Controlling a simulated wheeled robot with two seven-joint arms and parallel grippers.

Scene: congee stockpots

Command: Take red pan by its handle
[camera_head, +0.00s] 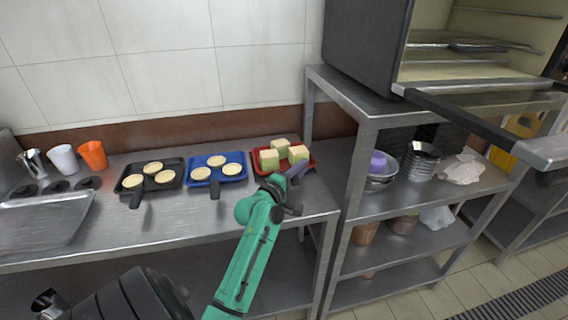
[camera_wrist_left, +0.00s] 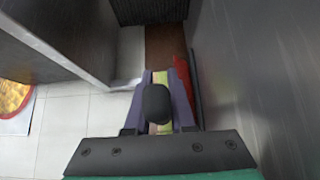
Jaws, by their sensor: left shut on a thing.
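The red pan (camera_head: 256,165) lies on the metal counter in the head view, with several pale green-and-cream blocks in it. My left gripper (camera_head: 294,173) is at the near right side of the pan. In the left wrist view, my left gripper's (camera_wrist_left: 160,78) purple fingers are on either side of the black handle (camera_wrist_left: 157,103) and shut on it. A strip of the red pan (camera_wrist_left: 182,78) shows beyond the right finger. In the head view the handle is hidden by my gripper. My right gripper is not in view.
A blue pan (camera_head: 216,180) and a black pan (camera_head: 164,186), each with round pale pieces, lie to the left. Cups and a metal tray (camera_head: 42,224) are further left. A metal shelf unit (camera_head: 352,190) with bowls stands close on the right, under an open oven.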

